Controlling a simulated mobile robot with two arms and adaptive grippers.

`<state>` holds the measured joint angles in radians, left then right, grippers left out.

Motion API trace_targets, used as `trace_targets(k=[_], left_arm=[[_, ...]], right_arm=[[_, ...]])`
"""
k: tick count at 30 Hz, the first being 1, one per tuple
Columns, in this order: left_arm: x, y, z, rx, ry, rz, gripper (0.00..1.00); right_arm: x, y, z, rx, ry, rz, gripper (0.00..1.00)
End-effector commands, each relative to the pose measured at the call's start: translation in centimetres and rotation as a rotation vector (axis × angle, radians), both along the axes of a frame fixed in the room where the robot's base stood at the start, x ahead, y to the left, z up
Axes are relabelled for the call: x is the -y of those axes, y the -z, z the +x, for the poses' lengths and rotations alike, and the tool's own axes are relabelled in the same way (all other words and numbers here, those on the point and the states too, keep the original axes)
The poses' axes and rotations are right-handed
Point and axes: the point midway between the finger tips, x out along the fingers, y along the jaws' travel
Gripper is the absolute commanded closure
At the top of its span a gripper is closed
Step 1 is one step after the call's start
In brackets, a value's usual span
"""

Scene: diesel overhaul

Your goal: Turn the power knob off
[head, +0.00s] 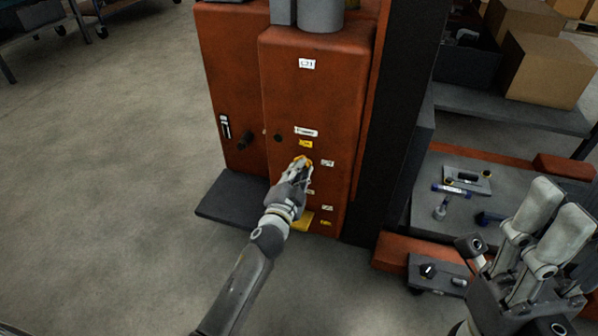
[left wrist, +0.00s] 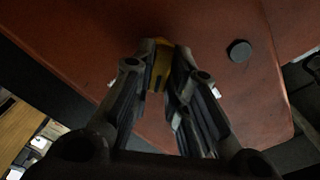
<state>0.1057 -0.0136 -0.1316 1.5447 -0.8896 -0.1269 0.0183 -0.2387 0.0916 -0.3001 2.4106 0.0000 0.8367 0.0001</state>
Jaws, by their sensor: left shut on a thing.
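A tall orange cabinet (head: 318,90) stands in the middle of the head view, with labels and small controls on its front. My left gripper (head: 300,168) is at the cabinet's front, shut on a small yellow knob (left wrist: 160,62) that shows between its fingers in the left wrist view. The fingers hide part of this knob and some labels. A round black knob (left wrist: 239,50) sits apart from the fingers on the same panel, and it also shows in the head view (head: 278,138). My right gripper (head: 560,205) is at the lower right, away from the cabinet; its finger gap is unclear.
Shelves at right hold cardboard boxes (head: 545,70) and small parts.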

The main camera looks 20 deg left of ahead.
Motion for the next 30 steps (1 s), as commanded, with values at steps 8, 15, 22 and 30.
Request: trace_targets(k=[8, 15, 22, 30], left_arm=[[0.03, 0.11, -0.04, 0.007, 0.002, 0.238, 1.0], [0.06, 0.15, -0.05, 0.012, 0.002, 0.435, 1.0], [0.06, 0.14, -0.05, 0.013, 0.002, 0.451, 1.0], [0.08, 0.16, -0.06, 0.02, 0.002, 0.664, 0.71]], right_arm=[[0.0, 0.0, 0.01, 0.0, 0.0, 0.0, 0.6], [0.0, -0.02, 0.0, 0.0, 0.0, 0.0, 0.6], [0.01, -0.01, 0.0, -0.001, 0.0, 0.001, 0.6], [0.03, 0.09, -0.04, -0.007, 0.001, 0.002, 0.6]])
